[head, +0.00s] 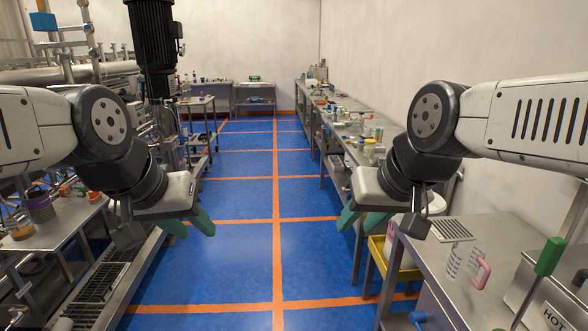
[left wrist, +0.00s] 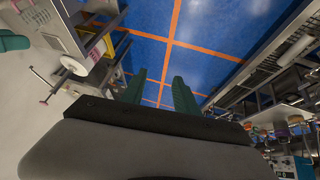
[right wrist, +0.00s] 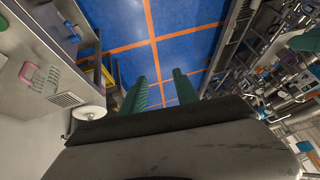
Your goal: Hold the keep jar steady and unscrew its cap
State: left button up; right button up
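I cannot tell which vessel is the keep jar. Several small jars and bottles (head: 371,148) stand far off on the long right bench in the head view, too small to make out a cap. My left gripper (head: 198,232) hangs over the blue floor at left of centre. Its two teal fingers are apart and empty in the left wrist view (left wrist: 158,82). My right gripper (head: 357,228) is near the right bench's edge. Its fingers are apart with only floor between them in the right wrist view (right wrist: 160,82). Neither gripper touches a jar.
A steel bench at right front (head: 463,290) bears a pink-handled measuring jug (head: 467,264) and a hot plate box. A yellow crate (head: 378,252) is below. A left bench (head: 45,240) holds cups. The blue floor aisle (head: 245,250) between is clear.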

aim_at(369, 149)
jog(key=i+z, duration=0.1)
jog(key=i, duration=0.4)
jog(key=i+j+z, duration=0.15)
jog(key=i, duration=0.3)
jog(key=i+j+z, duration=0.1)
jog(key=i, duration=0.4)
jog(key=i+j+z, duration=0.15)
jog(key=i, duration=0.3)
jog(key=i+z, duration=0.35)
jog(key=i, duration=0.2)
jog(key=i+z, duration=0.35)
jog(key=i, duration=0.2)
